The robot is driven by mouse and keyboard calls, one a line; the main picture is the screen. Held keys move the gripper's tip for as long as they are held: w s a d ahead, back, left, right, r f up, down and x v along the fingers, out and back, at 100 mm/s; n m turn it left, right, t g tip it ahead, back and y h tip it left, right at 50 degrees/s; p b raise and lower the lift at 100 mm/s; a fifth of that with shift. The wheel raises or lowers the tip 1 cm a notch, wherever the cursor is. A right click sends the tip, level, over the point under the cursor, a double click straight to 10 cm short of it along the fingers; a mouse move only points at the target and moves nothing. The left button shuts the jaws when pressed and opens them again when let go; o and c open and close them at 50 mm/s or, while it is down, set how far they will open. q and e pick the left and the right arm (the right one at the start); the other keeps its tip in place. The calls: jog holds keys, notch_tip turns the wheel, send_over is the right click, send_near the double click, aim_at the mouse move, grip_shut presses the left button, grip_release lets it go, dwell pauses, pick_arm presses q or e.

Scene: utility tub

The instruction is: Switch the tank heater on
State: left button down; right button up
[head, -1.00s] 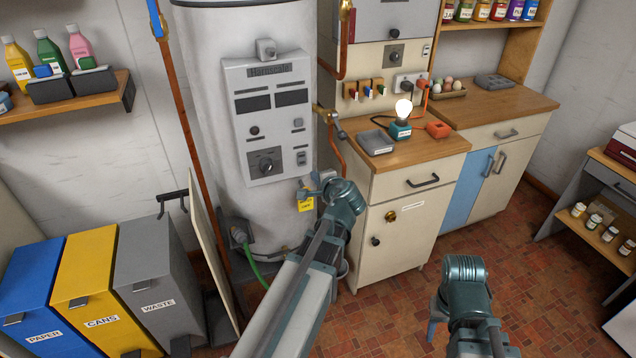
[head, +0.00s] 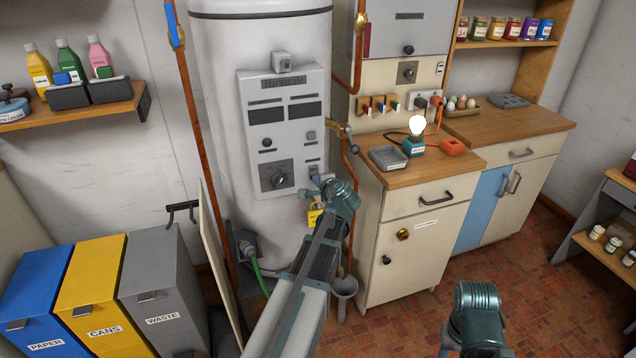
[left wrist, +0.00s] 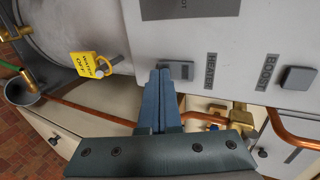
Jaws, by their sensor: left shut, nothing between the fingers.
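The tank heater is a white cylinder (head: 216,120) with a grey control panel (head: 293,145) on its front. In the left wrist view, a small grey rocker switch (left wrist: 182,70) sits beside the label HEATER (left wrist: 210,71). My left gripper (head: 318,180) is shut and empty at the panel's lower right corner. In the wrist view, its blue fingertips (left wrist: 160,75) are right beside the switch; I cannot tell whether they touch it. A square button (left wrist: 298,78) sits beside the label BOOST. My right arm shows at the lower right, but its gripper is not visible.
A copper pipe (head: 345,175) and brass valve (head: 341,131) stand just right of the panel. A wooden counter (head: 430,170) with a lit bulb (head: 417,126) is further right.

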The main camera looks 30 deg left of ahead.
pick_arm(q)
jog(key=shift+w+a+f, duration=0.1)
jog(key=shift+w+a, duration=0.05)
jog(key=shift+r+p, duration=0.75)
jog(key=shift+r, duration=0.15)
jog(key=shift+w, duration=0.1)
jog(key=f+p+v, duration=0.1)
jog(key=p+v, duration=0.3)
jog(key=v, duration=1)
jog(key=shift+d+f, duration=0.15)
jog(key=shift+d, duration=0.05)
